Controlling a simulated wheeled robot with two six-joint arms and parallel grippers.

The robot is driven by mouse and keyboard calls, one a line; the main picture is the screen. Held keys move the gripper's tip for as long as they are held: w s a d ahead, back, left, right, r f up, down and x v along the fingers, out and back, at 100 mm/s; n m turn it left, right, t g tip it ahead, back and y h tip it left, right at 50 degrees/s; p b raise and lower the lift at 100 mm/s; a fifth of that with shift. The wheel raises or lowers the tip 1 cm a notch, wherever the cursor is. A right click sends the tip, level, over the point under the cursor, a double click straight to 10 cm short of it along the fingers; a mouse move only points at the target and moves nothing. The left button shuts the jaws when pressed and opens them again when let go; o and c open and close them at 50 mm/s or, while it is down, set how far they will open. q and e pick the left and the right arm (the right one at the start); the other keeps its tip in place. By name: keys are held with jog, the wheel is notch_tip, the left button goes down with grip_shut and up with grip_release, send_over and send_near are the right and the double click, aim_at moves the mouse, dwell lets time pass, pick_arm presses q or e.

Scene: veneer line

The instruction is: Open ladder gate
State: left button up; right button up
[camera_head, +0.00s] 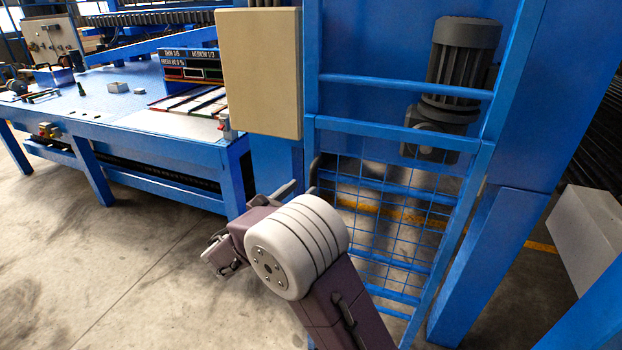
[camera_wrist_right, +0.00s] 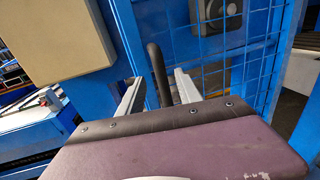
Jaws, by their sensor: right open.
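The ladder gate (camera_head: 397,262) is a blue frame with wire mesh, standing upright in the blue structure right of centre in the head view. It also fills the upper right of the right wrist view (camera_wrist_right: 238,70). A dark, rounded upright handle (camera_wrist_right: 158,72) shows in the right wrist view, and its edge shows at the gate's left side in the head view (camera_head: 314,170). My right gripper (camera_wrist_right: 157,84) is open, with one pale finger on each side of the handle in that picture. Contact cannot be told. In the head view my wrist partly hides the right gripper (camera_head: 293,186). My left gripper is out of view.
A beige box (camera_head: 258,72) is mounted on the blue frame, above and left of the gate. A grey motor (camera_head: 463,65) sits behind the gate. A long blue workbench (camera_head: 120,120) stands at left. The concrete floor (camera_head: 120,270) at lower left is clear.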

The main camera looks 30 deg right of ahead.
aim_at(311, 181)
jog(key=p+x, duration=0.1)
jog(key=x, duration=0.5)
jog(key=shift+w+d, duration=0.15)
jog(key=shift+d, duration=0.1)
grip_shut()
dwell(1.0)
